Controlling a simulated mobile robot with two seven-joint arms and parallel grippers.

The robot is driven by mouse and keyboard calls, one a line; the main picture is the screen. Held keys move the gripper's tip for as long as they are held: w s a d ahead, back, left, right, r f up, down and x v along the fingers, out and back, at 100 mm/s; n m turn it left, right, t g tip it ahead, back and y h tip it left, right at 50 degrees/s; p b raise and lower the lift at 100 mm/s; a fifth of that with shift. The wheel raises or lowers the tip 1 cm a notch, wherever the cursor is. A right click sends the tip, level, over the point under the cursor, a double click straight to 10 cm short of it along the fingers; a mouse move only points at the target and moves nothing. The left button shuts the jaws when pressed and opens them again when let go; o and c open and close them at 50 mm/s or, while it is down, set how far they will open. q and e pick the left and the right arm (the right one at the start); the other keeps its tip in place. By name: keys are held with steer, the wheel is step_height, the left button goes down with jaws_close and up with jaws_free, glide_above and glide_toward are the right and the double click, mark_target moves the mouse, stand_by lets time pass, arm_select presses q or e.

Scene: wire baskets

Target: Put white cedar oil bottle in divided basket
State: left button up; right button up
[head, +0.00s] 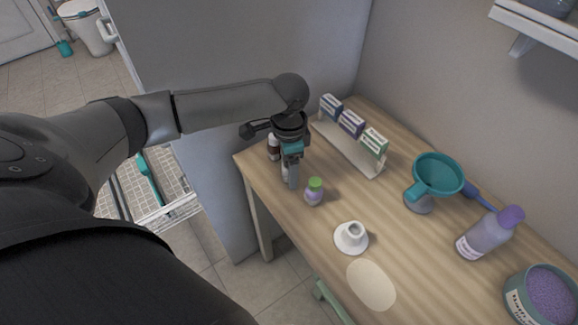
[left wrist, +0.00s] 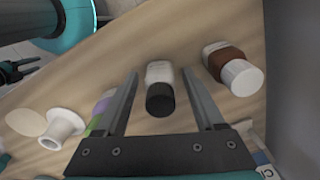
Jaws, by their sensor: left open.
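A white bottle with a black cap (left wrist: 160,92), its label unreadable, stands between the fingers of my left gripper (left wrist: 165,88) in the left wrist view. The fingers are open on both sides of it, apart from it. In the head view my left gripper (head: 290,180) points down over the table's far-left end and mostly hides this bottle. A brown bottle with a white cap (left wrist: 222,55) stands beside it; it also shows in the head view (head: 273,147). No divided basket is recognisable. At the left wrist view's edge, a dark part (left wrist: 10,71) may be my right gripper.
A purple bottle with a green cap (head: 314,193) stands close by the left gripper. A rack with boxes (head: 350,150) is behind.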

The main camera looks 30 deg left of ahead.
arm_select(q)
steer(key=shift+r, duration=0.2)
step_height(320, 180, up, 5)
steer(key=shift+f+p, duration=0.1)
steer(key=shift+p, duration=0.85)
step_height(320, 180, up, 6)
steer(key=shift+r+p, duration=0.1)
steer(key=shift+p, duration=0.9)
steer(key=shift+r, duration=0.5)
arm_select(e)
steer(key=r, duration=0.1)
steer(key=s+a+r, duration=0.1)
steer(key=s+r, duration=0.1)
steer(key=r, duration=0.1)
steer(key=shift+a, duration=0.3)
